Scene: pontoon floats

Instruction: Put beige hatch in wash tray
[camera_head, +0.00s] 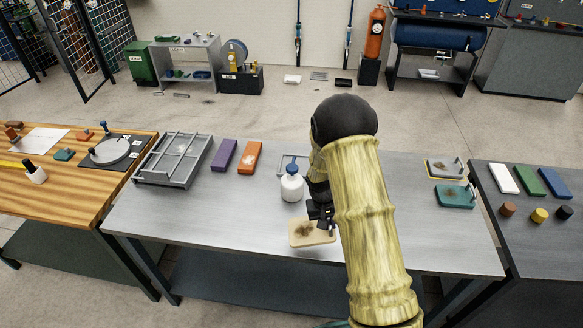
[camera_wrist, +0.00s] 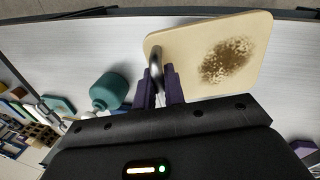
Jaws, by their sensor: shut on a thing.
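The beige hatch (camera_head: 302,238) is a flat, rounded plate with a brown dirty patch, at the front middle of the grey table. In the wrist view the hatch (camera_wrist: 212,75) has a metal handle (camera_wrist: 155,62) at its near left edge. My gripper (camera_head: 325,223) is at the hatch's right side. In the wrist view my gripper's purple fingers (camera_wrist: 160,88) are shut on that handle. I cannot tell whether the hatch touches the table. A grey rimmed tray with bars across it (camera_head: 174,160), probably the wash tray, sits at the table's left end.
A white bottle with a blue top (camera_head: 291,187) stands just behind the hatch. A purple block (camera_head: 224,155) and an orange block (camera_head: 249,157) lie right of the tray. The front left tabletop is clear.

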